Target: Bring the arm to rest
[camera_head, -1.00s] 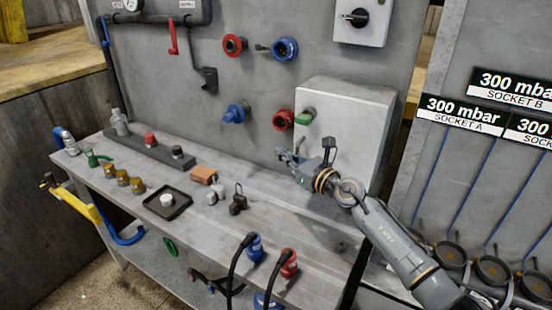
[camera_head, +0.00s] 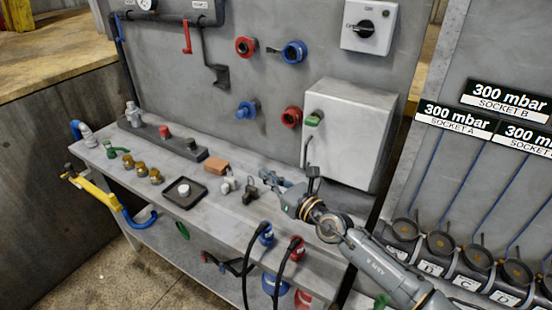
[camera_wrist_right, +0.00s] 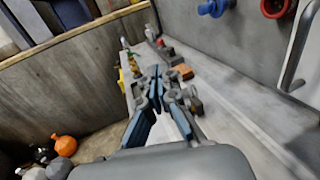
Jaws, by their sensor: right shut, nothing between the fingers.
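My right arm comes in from the lower right in the head view. Its gripper (camera_head: 272,180) is over the right part of the grey workbench (camera_head: 215,215), in front of the grey box with a green knob (camera_head: 345,130). In the right wrist view the same gripper (camera_wrist_right: 170,80) points along the bench. Its fingers are shut with nothing between them. My left gripper is not in view.
Small fittings stand on the bench, among them a brown block (camera_head: 216,166), a black tray (camera_head: 184,193) and brass pieces (camera_head: 141,170). Blue (camera_head: 266,234) and red (camera_head: 296,247) plugs with black cables are at the front edge. Labelled sockets line the right panel.

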